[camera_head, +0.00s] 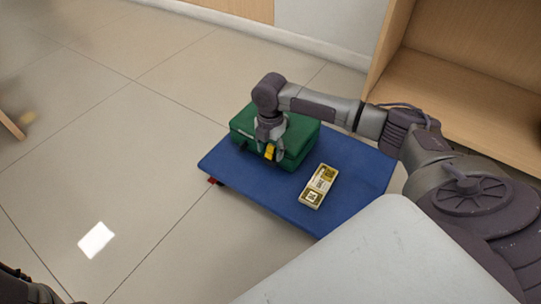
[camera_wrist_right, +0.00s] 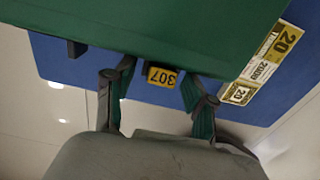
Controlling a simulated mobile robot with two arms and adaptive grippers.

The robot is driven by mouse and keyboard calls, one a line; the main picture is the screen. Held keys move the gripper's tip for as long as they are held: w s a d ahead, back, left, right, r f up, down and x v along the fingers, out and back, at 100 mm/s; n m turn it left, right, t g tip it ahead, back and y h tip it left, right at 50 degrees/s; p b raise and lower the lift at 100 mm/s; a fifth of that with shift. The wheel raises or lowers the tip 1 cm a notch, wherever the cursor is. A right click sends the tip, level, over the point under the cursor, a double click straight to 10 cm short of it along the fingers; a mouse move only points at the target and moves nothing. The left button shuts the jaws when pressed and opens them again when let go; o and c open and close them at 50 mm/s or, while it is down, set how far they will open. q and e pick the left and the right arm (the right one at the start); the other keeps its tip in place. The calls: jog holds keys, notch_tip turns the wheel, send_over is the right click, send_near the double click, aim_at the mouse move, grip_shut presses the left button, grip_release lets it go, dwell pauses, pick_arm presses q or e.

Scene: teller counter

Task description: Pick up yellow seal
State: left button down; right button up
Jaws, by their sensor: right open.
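The yellow seal (camera_head: 269,152) is a small tag on the front side of a green case (camera_head: 300,135). In the right wrist view the seal (camera_wrist_right: 162,77) reads 307 and sits at the edge of the green case (camera_wrist_right: 150,25). My right gripper (camera_head: 270,149) reaches down at the case's front side. In the right wrist view its open fingers (camera_wrist_right: 157,78) stand on either side of the seal, with a gap on both sides. Nothing is held. My left gripper does not show.
The case lies on a blue platform (camera_head: 345,165). A flat gold-and-white labelled piece (camera_head: 319,186) lies on the platform to the right of the case; it also shows in the right wrist view (camera_wrist_right: 262,68). Wooden shelving (camera_head: 460,85) stands at the right. Open tiled floor (camera_head: 110,150) lies left.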

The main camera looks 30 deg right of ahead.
jog(key=shift+f, duration=0.2)
jog(key=shift+c, duration=0.3)
jog(key=c, duration=0.9)
jog(key=shift+o, duration=0.2)
